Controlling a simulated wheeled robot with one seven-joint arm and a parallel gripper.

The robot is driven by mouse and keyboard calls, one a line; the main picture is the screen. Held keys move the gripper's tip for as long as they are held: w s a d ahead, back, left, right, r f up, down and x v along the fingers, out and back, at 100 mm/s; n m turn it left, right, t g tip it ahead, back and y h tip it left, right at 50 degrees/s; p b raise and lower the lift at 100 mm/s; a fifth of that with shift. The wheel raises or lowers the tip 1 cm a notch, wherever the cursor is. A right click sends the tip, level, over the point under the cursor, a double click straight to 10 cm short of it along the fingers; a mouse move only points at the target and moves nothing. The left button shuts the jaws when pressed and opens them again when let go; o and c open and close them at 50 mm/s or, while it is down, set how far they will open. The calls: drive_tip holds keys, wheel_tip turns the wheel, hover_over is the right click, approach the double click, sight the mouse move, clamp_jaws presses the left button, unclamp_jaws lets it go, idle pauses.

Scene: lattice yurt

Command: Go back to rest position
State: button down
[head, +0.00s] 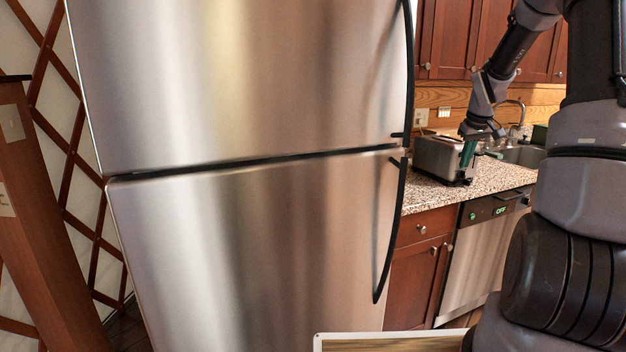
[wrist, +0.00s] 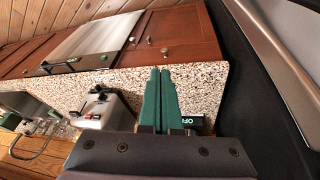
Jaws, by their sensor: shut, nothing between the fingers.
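A large steel refrigerator (head: 250,90) with black handles fills the left and middle, its doors shut. The counter (head: 425,195) holds a sink (head: 525,155) at the right. A dishwasher (head: 475,255) and wooden cabinets are below. A wooden post (head: 45,230) stands at the left.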

drive_tip(key=s+a+r+m+t, duration=0.1)
drive_tip(key=s+a+r+m, duration=0.2)
drive_tip(key=s+a+r, duration=1.05)
drive_tip(key=s+a+r+m+t+y, duration=0.1)
drive_tip(key=s+a+r, duration=0.1)
drive_tip(key=s, duration=0.7)
drive_tip(key=s+a+r+m+t+y, duration=0.1)
drive_tip(key=s+a, duration=0.4)
drive_tip(key=s, duration=0.5)
drive_tip(key=shift+a+r+m+y, duration=0.2)
drive_tip(key=shift+r+m+y, duration=0.1)
drive_tip(key=shift+r+y, duration=0.1)
drive_tip(key=shift+w, duration=0.1)
